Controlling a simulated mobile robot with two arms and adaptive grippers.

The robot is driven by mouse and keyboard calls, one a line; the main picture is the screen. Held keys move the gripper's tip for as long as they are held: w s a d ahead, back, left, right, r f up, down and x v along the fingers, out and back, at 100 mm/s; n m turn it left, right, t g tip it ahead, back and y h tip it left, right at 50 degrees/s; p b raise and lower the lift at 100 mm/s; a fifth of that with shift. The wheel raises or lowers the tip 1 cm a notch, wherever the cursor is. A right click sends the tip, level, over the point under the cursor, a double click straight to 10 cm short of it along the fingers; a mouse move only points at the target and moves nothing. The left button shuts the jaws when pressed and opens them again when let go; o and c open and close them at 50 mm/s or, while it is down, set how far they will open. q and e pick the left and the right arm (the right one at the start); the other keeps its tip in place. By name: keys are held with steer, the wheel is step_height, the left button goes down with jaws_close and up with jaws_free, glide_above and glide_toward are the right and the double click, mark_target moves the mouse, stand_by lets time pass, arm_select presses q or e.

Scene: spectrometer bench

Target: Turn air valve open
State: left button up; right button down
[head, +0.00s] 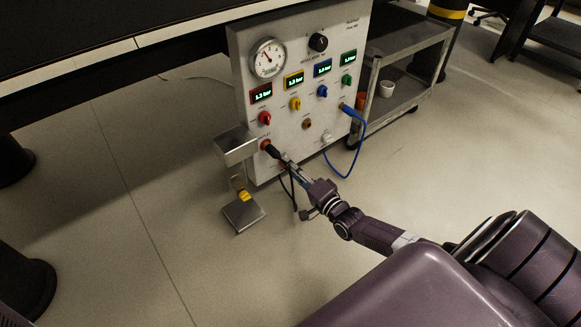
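A light grey panel (285,90) carries coloured valve knobs: red (264,118), yellow (295,104), blue (322,91) and green (346,80). Each sits below a small lit pressure display. The labels are too small to read, so I cannot tell which knob is the air valve. My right gripper (286,161) reaches in from the lower right to the panel's lower left, below the red knob. A black connector or cable end (270,150) is at its tips, by a port. Whether the fingers are closed on it is unclear. My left gripper is out of view.
A round gauge (268,58) and a black dial (318,42) are at the panel's top. A blue hose (361,140) loops from its right side. A metal stand (243,214) is left of my gripper. A grey cart (405,70) stands behind right. Front-left floor is clear.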

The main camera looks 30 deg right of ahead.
steer(key=c, duration=1.6)
jaws_free()
steer(key=s+d, duration=0.1)
steer(key=s, duration=1.1)
